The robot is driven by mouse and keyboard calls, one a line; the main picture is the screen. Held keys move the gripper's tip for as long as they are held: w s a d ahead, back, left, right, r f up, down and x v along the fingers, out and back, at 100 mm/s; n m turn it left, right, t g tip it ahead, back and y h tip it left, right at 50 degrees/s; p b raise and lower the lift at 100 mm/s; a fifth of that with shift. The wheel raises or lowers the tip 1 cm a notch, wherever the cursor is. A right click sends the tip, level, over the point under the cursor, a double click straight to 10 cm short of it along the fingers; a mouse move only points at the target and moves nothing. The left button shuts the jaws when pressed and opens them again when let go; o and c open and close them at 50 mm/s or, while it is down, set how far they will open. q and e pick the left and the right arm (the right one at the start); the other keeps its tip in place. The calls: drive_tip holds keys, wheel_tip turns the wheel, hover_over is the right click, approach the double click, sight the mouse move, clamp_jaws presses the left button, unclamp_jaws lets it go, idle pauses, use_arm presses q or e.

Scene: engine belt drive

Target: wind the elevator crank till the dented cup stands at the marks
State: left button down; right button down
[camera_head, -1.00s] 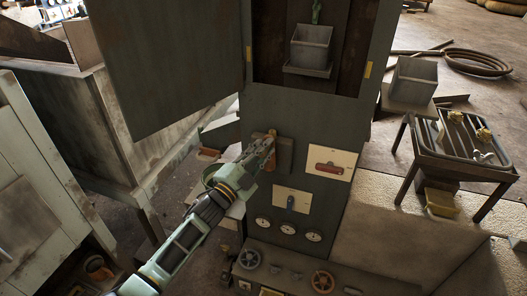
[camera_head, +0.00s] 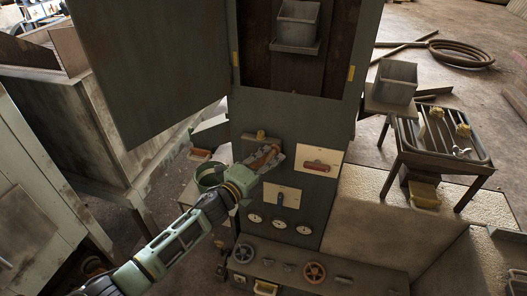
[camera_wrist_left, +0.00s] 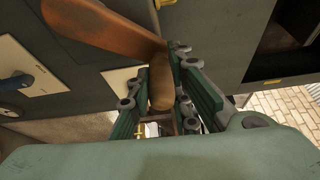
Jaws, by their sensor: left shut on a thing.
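The elevator crank (camera_head: 258,157) is a brown arm on the front of the tall dark cabinet. In the left wrist view its arm (camera_wrist_left: 108,28) runs to a rounded brown handle (camera_wrist_left: 161,92) between my fingers. My left gripper (camera_head: 272,158), also in the left wrist view (camera_wrist_left: 163,100), is shut on that handle. A grey square cup (camera_head: 298,24) stands upright on a small ledge in the cabinet's shaft. It is clearly above the yellow marks, one at the right edge (camera_head: 350,73) and one at the left (camera_head: 236,59). I cannot make out a dent. My right gripper is not in view.
A red-handled plate (camera_head: 319,160), a blue-handled plate (camera_head: 283,196) and dial gauges (camera_head: 280,223) sit close by the crank. Handwheels (camera_head: 314,272) are below. A second grey cup (camera_head: 396,81) stands on a side stand at right. An open door panel (camera_head: 150,70) hangs at left.

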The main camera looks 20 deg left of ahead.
use_arm(q)
wheel_tip(320, 180, down, 8)
drive_tip(key=d+m+g+y+p, duration=0.2)
drive_tip(key=m+y+p, duration=0.1)
drive_tip(key=m+p, duration=0.3)
drive_tip(key=shift+s+d+m+g+y+p, duration=0.2)
drive_tip(key=shift+d+m+g+y+p, duration=0.15)
drive_tip(key=shift+m, duration=0.95)
drive_tip(key=shift+a, duration=0.1)
drive_tip(key=c, duration=1.7)
unclamp_jaws()
drive_tip(key=shift+r, duration=0.15)
drive_tip(key=shift+r, duration=0.15)
drive_tip(key=v, duration=1.2)
